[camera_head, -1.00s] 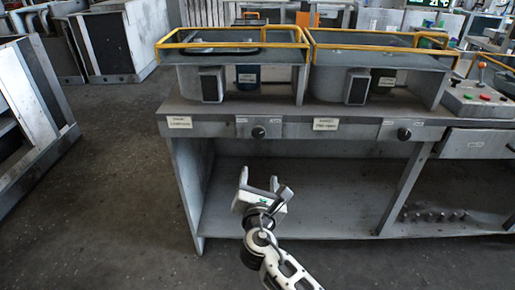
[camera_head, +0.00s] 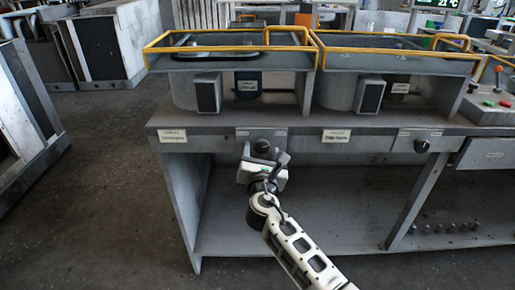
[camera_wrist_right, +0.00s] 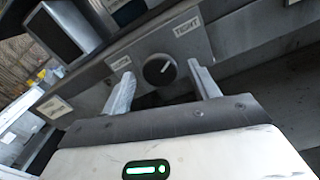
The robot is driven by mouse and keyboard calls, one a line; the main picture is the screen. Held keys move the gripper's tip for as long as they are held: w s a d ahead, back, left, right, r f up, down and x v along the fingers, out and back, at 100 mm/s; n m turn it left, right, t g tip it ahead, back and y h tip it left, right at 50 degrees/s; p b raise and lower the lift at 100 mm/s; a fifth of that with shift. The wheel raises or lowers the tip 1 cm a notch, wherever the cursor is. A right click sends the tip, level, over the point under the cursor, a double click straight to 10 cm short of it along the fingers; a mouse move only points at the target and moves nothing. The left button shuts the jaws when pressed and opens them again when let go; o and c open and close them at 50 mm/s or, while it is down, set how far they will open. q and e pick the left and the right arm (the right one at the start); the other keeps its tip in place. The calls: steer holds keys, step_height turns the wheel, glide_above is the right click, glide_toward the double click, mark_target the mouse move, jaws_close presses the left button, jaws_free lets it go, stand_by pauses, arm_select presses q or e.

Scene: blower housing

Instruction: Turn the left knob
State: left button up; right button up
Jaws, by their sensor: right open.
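The left knob (camera_head: 262,147) is a round black knob on the grey front panel of the bench. In the right wrist view the knob (camera_wrist_right: 160,69) has a white pointer line and sits between two labels, the right one reading "TIGHT". My right gripper (camera_head: 263,157) is just in front of the knob. In the wrist view its two fingers (camera_wrist_right: 160,84) are spread, one on each side of the knob's lower part, and nothing is held. Whether they touch the knob cannot be told. My left gripper is not in view.
A second black knob (camera_head: 422,146) is on the panel to the right. Yellow-railed housings (camera_head: 235,55) stand on the bench top (camera_head: 290,118). The lower shelf (camera_head: 300,235) is mostly bare, with several small knobs at its right. A control box (camera_head: 490,105) stands at the far right.

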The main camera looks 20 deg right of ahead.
steer(key=shift+w+d, duration=0.1)
steer(key=shift+w, duration=0.2)
steer(key=c, duration=1)
steer(key=shift+o, duration=0.2)
steer(key=shift+m, duration=0.3)
